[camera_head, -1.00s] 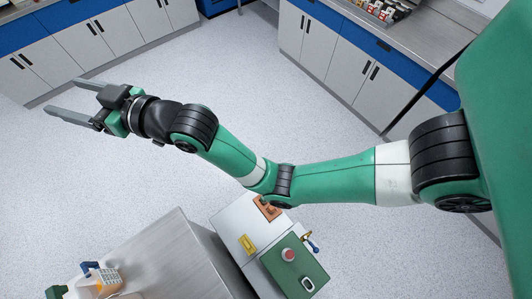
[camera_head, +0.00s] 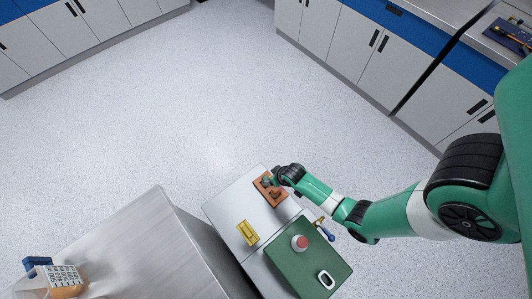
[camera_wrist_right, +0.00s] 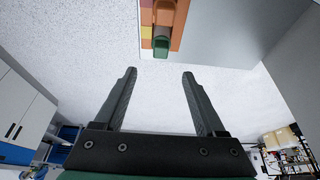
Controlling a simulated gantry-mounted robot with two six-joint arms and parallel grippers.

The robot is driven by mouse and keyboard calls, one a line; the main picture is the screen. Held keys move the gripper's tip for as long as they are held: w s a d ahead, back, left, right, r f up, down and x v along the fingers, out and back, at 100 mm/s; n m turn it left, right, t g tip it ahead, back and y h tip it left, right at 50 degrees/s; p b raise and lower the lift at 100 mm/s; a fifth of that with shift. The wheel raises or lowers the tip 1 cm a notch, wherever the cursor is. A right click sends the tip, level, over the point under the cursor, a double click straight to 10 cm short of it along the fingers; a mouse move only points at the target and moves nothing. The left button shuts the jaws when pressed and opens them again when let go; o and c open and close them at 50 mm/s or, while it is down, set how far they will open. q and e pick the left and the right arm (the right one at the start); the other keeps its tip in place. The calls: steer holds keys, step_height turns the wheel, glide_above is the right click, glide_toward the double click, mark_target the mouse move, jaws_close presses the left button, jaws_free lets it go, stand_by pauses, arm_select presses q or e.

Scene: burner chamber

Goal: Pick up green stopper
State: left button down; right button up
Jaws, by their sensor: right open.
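The green stopper (camera_wrist_right: 161,46) shows at the top of the right wrist view, at the near end of an orange rack (camera_wrist_right: 181,25). In the head view, the orange rack (camera_head: 280,201) lies on the corner of a light grey cabinet top, partly covered by my right wrist. My right gripper (camera_wrist_right: 159,74) is open and empty, with its fingers apart. The stopper lies ahead of the fingertips, roughly centred between them and not touching. The fingers cannot be made out clearly in the head view. My left gripper is not in view.
A yellow block (camera_head: 247,233) lies on the cabinet top (camera_head: 228,211). Next to it is a green panel (camera_head: 282,266) with a red button (camera_head: 299,242) and a blue-handled valve (camera_head: 325,231). A metal table (camera_head: 150,235) stands to the left. The floor beyond is clear.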

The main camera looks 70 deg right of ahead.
steer(key=b, duration=0.6)
glide_above(266, 179)
steer(key=s+a, duration=0.1)
steer(key=s, duration=0.1)
step_height(266, 179, down, 6)
steer(key=b+x, duration=0.3)
steer(key=x, duration=0.1)
steer(key=shift+f+b, duration=0.15)
steer(key=shift+b, duration=0.2)
steer(key=shift+w+d+f, duration=0.1)
steer(key=shift+w+f, duration=0.1)
steer(key=shift+f, duration=0.15)
steer(key=shift+r, duration=0.1)
jaws_close()
